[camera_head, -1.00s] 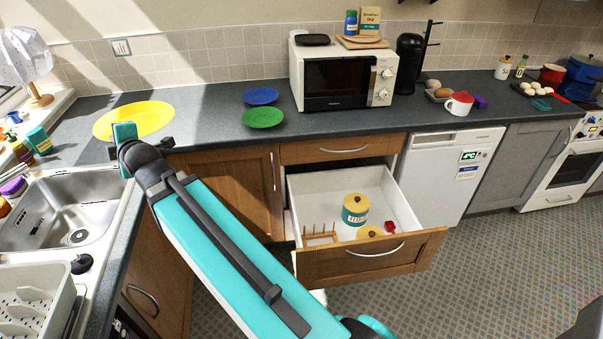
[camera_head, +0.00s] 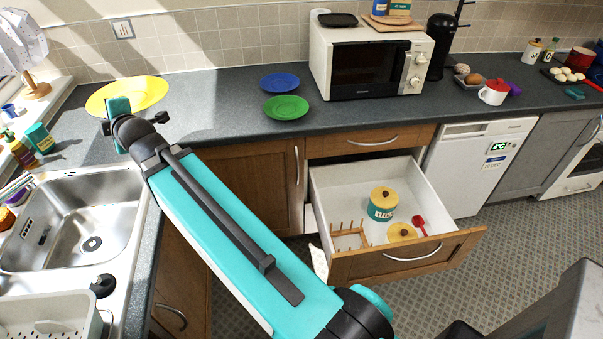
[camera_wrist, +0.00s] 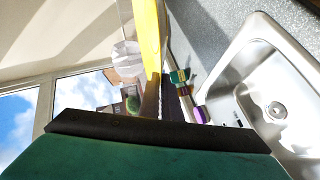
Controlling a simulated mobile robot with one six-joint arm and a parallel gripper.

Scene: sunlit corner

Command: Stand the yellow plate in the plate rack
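The yellow plate (camera_head: 141,92) is at my gripper (camera_head: 118,107), at the left above the dark counter, lying roughly flat. It also shows nearly edge-on as a yellow band in the wrist view (camera_wrist: 150,35). My gripper appears shut on its near rim; the fingertips are partly hidden. A small wooden plate rack (camera_head: 348,240) with upright pegs stands in the open drawer, at its front left, with no plate in it.
The open drawer (camera_head: 400,262) also holds a flour canister (camera_head: 382,203), a yellow-lidded container (camera_head: 402,232) and a red scoop (camera_head: 419,222). Blue (camera_head: 280,82) and green (camera_head: 286,107) plates lie on the counter. The sink (camera_head: 80,225) and a white drainer (camera_head: 45,315) are left.

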